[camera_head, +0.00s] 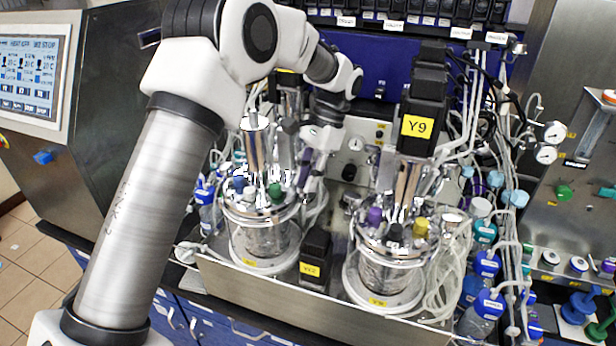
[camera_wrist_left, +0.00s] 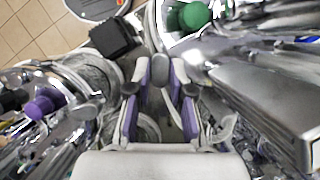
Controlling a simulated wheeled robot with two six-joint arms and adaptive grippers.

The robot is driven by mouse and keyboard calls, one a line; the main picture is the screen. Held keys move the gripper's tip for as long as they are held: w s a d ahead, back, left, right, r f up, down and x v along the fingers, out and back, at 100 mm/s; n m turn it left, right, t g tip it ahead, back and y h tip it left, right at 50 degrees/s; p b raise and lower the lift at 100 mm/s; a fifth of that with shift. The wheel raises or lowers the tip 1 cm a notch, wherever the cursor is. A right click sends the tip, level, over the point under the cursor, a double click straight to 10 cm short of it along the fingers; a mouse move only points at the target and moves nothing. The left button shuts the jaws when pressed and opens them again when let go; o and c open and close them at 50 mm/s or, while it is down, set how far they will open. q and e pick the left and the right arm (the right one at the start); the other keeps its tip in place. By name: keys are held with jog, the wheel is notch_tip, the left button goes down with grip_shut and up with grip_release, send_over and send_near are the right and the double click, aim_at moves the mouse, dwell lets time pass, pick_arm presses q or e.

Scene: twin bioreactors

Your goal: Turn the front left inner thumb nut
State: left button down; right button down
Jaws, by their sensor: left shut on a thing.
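The left bioreactor (camera_head: 262,235) is a shiny steel and glass vessel with a blue and a green cap on its lid. My left gripper (camera_head: 308,182) points down at the right side of this lid, and its fingertips are hard to make out there. In the left wrist view, the purple-lined fingers of my left gripper (camera_wrist_left: 160,85) are closed in around a grey, rounded thumb nut (camera_wrist_left: 160,72). The fingers hide part of the nut, and I cannot tell how far it is turned. My right gripper is not in view.
The right bioreactor (camera_head: 385,270), with a black motor (camera_head: 416,105) labelled Y9, stands close on the right. A black block (camera_head: 315,258) sits between the vessels. Tubes and blue-capped bottles (camera_head: 487,265) crowd the right side. A touch screen (camera_head: 33,75) stands at the left.

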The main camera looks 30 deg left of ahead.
pick_arm(q)
jog(key=n+h, duration=0.1)
jog(key=n, duration=0.2)
jog(key=n+h, duration=0.1)
jog(key=n, duration=0.2)
jog(key=shift+s+a+f+n+h, duration=0.1)
jog(key=shift+a+f+n+h, duration=0.05)
jog(key=shift+n+h, duration=0.15)
dwell(0.4)
jog(key=c, duration=1)
grip_release()
jog(key=shift+c, duration=0.2)
jog(key=shift+r, duration=0.2)
notch_tip(320, 180, up, 10)
jog(key=shift+f, duration=0.15)
